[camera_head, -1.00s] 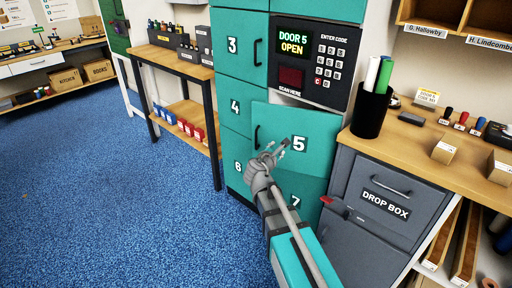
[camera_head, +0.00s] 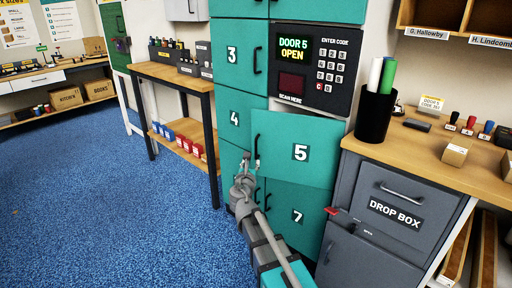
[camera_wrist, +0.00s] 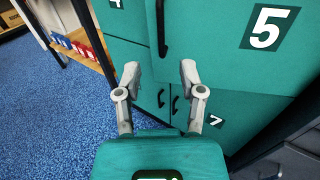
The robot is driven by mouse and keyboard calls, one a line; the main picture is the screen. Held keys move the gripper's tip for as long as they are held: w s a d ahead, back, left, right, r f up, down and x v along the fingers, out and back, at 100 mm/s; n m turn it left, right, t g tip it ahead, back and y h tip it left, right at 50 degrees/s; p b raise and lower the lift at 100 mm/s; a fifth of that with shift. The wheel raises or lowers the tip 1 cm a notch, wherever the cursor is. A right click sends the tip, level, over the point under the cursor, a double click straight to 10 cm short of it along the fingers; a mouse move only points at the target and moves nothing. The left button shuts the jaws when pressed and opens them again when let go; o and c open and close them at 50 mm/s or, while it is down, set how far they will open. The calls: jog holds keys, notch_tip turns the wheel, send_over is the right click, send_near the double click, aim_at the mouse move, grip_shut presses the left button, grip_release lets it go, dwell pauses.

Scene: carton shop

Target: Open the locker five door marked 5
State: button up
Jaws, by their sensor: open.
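The teal locker door marked 5 (camera_head: 322,153) stands slightly out from the locker front, its left edge proud of the neighbouring doors. Its dark vertical handle (camera_head: 257,146) is near that left edge. In the wrist view door 5 (camera_wrist: 225,50) fills the upper right, with its handle (camera_wrist: 161,28) at top centre. My gripper (camera_head: 245,158) is open and empty, low and just left of the handle. In the wrist view my gripper (camera_wrist: 160,72) has its fingers spread below the handle, with nothing between them. I cannot tell whether a finger touches the door.
The keypad screen (camera_head: 293,48) above reads "DOOR 5 OPEN". Doors 3 (camera_head: 238,50), 4 (camera_head: 232,115) and 7 (camera_head: 300,212) surround it. A grey drop box (camera_head: 390,205) stands close on the right. A wooden bench (camera_head: 170,75) is at left; blue floor (camera_head: 110,220) is clear.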

aim_at(256, 146)
jog(key=shift+w, duration=0.15)
jog(key=w, duration=0.4)
jog(key=w+d, duration=0.1)
jog(key=w, duration=0.4)
jog(key=w+d, duration=0.1)
jog(key=w, duration=0.3)
jog(key=shift+w+d, duration=0.2)
grip_shut()
